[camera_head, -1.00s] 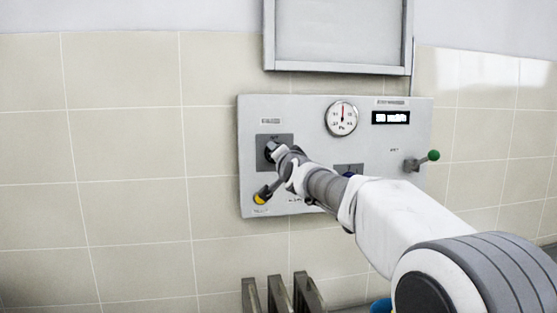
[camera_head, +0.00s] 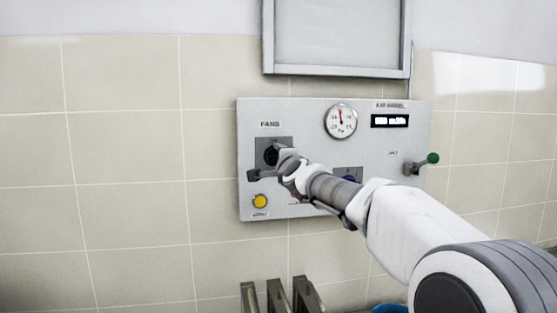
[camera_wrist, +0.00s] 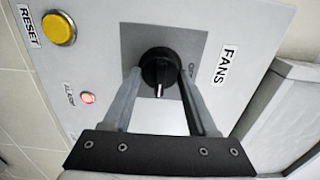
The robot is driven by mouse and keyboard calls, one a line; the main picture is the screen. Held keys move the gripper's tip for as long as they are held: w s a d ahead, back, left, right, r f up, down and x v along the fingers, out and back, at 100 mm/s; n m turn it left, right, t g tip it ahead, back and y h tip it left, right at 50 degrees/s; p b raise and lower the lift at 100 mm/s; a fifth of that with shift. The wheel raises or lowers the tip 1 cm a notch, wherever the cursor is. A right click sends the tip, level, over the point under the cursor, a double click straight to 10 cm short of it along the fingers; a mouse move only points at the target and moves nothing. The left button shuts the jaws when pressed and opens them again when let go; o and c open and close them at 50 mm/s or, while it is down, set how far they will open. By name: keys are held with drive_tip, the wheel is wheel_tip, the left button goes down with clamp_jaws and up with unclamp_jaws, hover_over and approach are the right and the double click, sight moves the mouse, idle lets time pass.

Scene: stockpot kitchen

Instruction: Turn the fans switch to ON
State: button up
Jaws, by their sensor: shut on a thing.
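The fans switch is a round black knob (camera_wrist: 160,67) with a white mark, on a grey plate beside the FANS label (camera_wrist: 225,66). In the wrist view the mark points down the picture, and a small label, seemingly OFF, stands to the knob's right. My gripper (camera_wrist: 160,74) is shut on the knob, one finger on each side. In the head view the knob (camera_head: 271,155) is partly hidden by my gripper (camera_head: 277,156), which reaches it from the lower right.
The control panel (camera_head: 300,112) has a gauge (camera_head: 341,121), a lit display (camera_head: 390,121), a green-tipped lever (camera_head: 432,158) at right and a yellow RESET button (camera_head: 260,201) below the knob. A red alarm light (camera_wrist: 88,99) sits near RESET. Tiled wall lies left.

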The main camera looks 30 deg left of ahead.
idle(0.5)
drive_tip(key=o, duration=1.4)
drive_tip(key=shift+c, duration=0.2)
drive_tip(key=b+v, duration=0.9)
drive_tip(key=v, duration=0.8)
drive_tip(key=shift+s+d, duration=0.15)
